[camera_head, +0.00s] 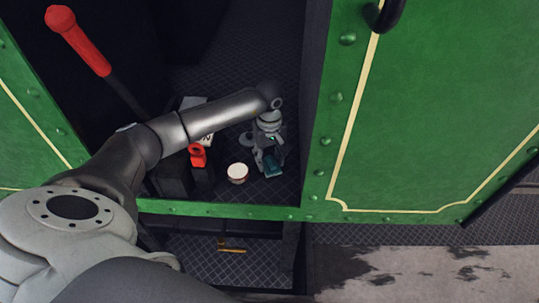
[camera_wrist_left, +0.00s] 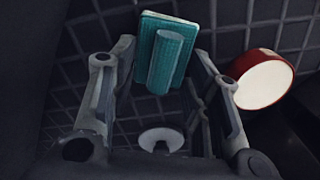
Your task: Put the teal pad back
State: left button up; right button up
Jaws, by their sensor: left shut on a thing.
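The teal pad (camera_wrist_left: 148,50) is a flat teal block with a rounded ridge along it. My left gripper (camera_wrist_left: 160,75) is shut on it, with a finger on each side of the ridge in the left wrist view. In the head view the pad (camera_head: 273,163) shows at the tips of my left gripper (camera_head: 268,160), low over the dark patterned floor inside the green tram. I cannot tell whether the pad touches the floor. My right gripper is not in view.
A round red tin with a cream top (camera_head: 237,173) stands left of the pad, close by. A red-handled lever (camera_head: 78,42) rises at the left, and a smaller red handle (camera_head: 197,154) stands nearer. The green side panel (camera_head: 430,110) bounds the opening on the right.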

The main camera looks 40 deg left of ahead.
aim_at(269, 157)
pick_arm(q)
jog(key=o, duration=0.7)
jog(key=shift+o, duration=1.1)
jog(key=shift+r, duration=0.4)
notch_tip(269, 157, up, 11)
jog(key=b, duration=0.3)
jog(key=shift+r, duration=0.15)
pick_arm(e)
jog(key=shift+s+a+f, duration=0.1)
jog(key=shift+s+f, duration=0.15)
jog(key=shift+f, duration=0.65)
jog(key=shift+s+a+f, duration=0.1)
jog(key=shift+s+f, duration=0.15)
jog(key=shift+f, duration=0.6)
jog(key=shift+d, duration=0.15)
